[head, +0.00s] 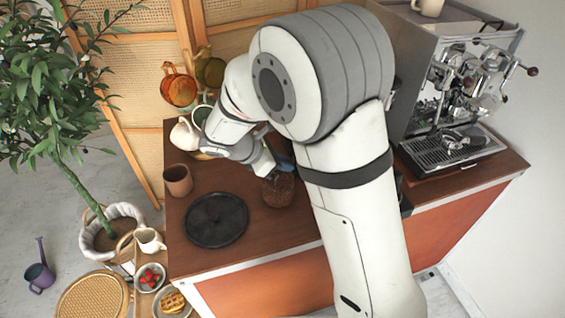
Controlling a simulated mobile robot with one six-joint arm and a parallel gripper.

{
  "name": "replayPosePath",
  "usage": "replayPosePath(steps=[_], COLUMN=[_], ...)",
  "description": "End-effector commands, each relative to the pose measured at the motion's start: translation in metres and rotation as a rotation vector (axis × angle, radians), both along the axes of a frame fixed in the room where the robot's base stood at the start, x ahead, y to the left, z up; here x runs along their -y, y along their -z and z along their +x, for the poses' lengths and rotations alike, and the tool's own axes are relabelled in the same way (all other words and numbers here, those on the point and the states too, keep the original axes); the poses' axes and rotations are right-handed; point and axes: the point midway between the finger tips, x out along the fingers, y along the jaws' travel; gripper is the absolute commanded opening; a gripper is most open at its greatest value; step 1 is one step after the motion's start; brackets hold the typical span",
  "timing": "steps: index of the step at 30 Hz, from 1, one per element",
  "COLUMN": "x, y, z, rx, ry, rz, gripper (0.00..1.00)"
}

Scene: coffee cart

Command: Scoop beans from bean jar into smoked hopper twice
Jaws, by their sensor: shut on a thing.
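The bean jar (278,191), a clear jar with brown contents, stands on the wooden cart top right of the round black tray. My gripper (272,168) is just above the jar's mouth, pointing down toward it. It is shut on a small dark blue-grey thing (285,162), which looks like the scoop; its bowl is not clearly visible. I cannot tell whether it holds beans. The smoked hopper is not identifiable; my arm covers much of the cart's middle.
A round black tray (216,220) and a brown cup (177,180) are left of the jar. A white pitcher (185,134) stands at the back left. An espresso machine (455,100) stands at right. Small tables with food and a potted plant (112,232) are left of the cart.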

Motion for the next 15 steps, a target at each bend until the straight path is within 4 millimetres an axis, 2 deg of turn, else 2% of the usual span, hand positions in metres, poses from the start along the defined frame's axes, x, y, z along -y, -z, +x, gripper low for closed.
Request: replayPosePath(steps=[1, 15], x=[0.0, 0.0], y=[-0.006, -0.035], z=[0.0, 0.0], rx=[0.001, 0.001], ry=[0.001, 0.001], rz=[0.0, 0.001], gripper=[0.0, 0.0])
